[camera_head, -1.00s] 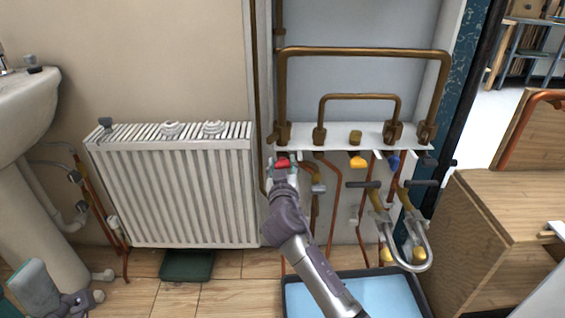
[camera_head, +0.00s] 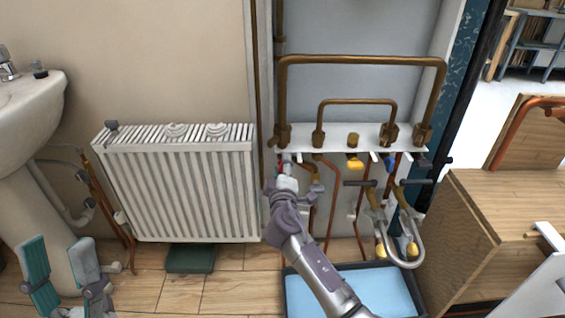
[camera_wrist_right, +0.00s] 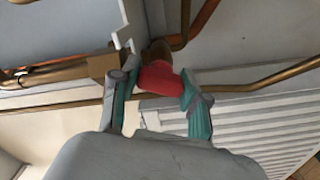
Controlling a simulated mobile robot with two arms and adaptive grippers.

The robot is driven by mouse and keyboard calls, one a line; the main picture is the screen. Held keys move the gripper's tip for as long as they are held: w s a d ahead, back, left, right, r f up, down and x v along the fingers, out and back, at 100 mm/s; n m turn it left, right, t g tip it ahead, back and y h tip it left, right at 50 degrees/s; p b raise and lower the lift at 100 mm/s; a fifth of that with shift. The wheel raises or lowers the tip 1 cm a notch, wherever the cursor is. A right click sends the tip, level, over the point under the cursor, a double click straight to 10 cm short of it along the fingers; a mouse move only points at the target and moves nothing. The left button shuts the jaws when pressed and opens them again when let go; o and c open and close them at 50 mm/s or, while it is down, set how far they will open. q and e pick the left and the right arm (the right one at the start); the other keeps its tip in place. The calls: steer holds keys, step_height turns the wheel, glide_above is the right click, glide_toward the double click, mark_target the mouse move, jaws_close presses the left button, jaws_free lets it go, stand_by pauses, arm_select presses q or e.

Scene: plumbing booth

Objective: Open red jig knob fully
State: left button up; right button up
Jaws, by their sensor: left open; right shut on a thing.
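The red knob (camera_wrist_right: 160,78) sits between the teal-padded fingers of my right gripper (camera_wrist_right: 158,92) in the right wrist view. The gripper is shut on it. In the head view, my right gripper (camera_head: 283,172) is just under the left end of the white pipe shelf, and hides nearly all of the red knob. My left gripper (camera_head: 68,282) is open and empty at the lower left, in front of the sink pedestal, with its two fingers apart.
A yellow knob (camera_head: 355,164) and a blue knob (camera_head: 389,163) hang under the white shelf (camera_head: 338,138), right of my right gripper. The radiator (camera_head: 185,190) stands to the left. A blue-lined tray (camera_head: 385,290) lies below. A wooden box (camera_head: 470,240) is at right.

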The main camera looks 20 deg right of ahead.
steer(key=n+p, duration=0.2)
steer(key=n, duration=0.2)
arm_select(q)
steer(key=w+d+f+g+y, duration=0.1)
steer(key=w+f+g+y, duration=0.1)
steer(key=w+f+g, duration=0.4)
steer(key=shift+w+f+g, duration=0.35)
steer(key=shift+w+g, duration=0.15)
steer(key=shift+w, duration=0.55)
arm_select(e)
steer(key=shift+a+n, duration=0.1)
steer(key=shift+n, duration=0.6)
arm_select(q)
steer(key=shift+d, duration=0.1)
arm_select(e)
steer(key=o, duration=1.2)
steer(key=shift+c, duration=0.2)
steer(key=shift+s, duration=0.1)
steer(key=v, duration=1.2)
